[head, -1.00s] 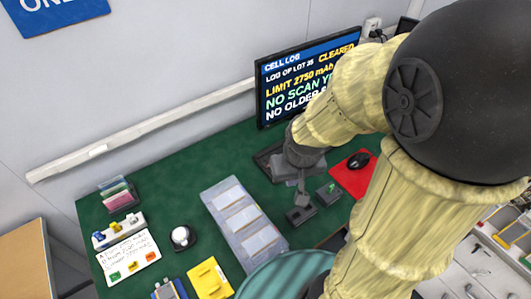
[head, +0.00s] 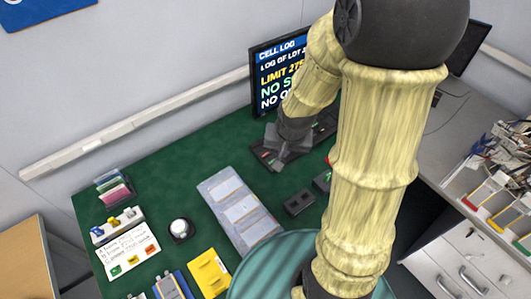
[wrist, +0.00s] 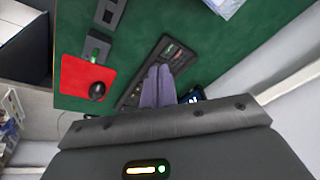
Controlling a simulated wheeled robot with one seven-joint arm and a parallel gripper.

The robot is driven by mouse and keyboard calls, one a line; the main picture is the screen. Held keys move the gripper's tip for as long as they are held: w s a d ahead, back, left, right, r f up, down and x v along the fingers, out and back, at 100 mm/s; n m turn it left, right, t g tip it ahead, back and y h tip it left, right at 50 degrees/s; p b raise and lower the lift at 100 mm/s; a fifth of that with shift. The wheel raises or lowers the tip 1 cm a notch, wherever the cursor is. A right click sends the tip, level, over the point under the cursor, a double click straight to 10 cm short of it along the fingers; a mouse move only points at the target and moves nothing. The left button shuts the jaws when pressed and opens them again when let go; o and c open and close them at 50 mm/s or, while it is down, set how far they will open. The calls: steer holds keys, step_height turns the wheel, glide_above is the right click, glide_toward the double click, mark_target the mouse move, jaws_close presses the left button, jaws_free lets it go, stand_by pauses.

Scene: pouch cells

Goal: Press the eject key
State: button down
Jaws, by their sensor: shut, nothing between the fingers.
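A long black key strip (head: 325,127) lies on the green table in front of the monitor; it also shows in the wrist view (wrist: 132,95). Small keys with red and green marks (wrist: 173,52) sit at one end of it. Their lettering is too small to read, so I cannot tell which is the eject key. My gripper (head: 270,149) is shut and empty, over the marked end of the strip. In the wrist view its grey fingers (wrist: 158,76) point down beside the marked keys and hide part of the strip. I cannot tell whether they touch it.
The monitor (head: 276,85) stands close behind my gripper. Two black blocks (head: 299,203) and a grey tray with pale cells (head: 213,192) lie nearer. A red mat with a mouse (wrist: 82,72) lies beside the strip. Yellow and blue holders stand at the front left.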

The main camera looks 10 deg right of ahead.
steer(key=w+f+m+t+y+p, duration=0.1)
steer(key=w+f+m+y+p, duration=0.1)
steer(key=w+f+m, duration=0.5)
steer(key=m+t+y, duration=0.3)
steer(key=m, duration=0.6)
glide_above(266, 155)
steer(key=f, duration=0.2)
steer(key=shift+s+d+r+p, duration=0.1)
steer(key=shift+s+d+p, duration=0.15)
steer(key=shift+d+p, duration=0.15)
step_height(266, 155, down, 7)
steer(key=b, duration=0.7)
steer(key=shift+r+b, duration=0.1)
steer(key=shift+b, duration=0.2)
steer(key=shift+f+b, duration=0.35)
steer(key=shift+f, duration=0.7)
steer(key=shift+f, duration=0.15)
steer(key=shift+f, duration=0.25)
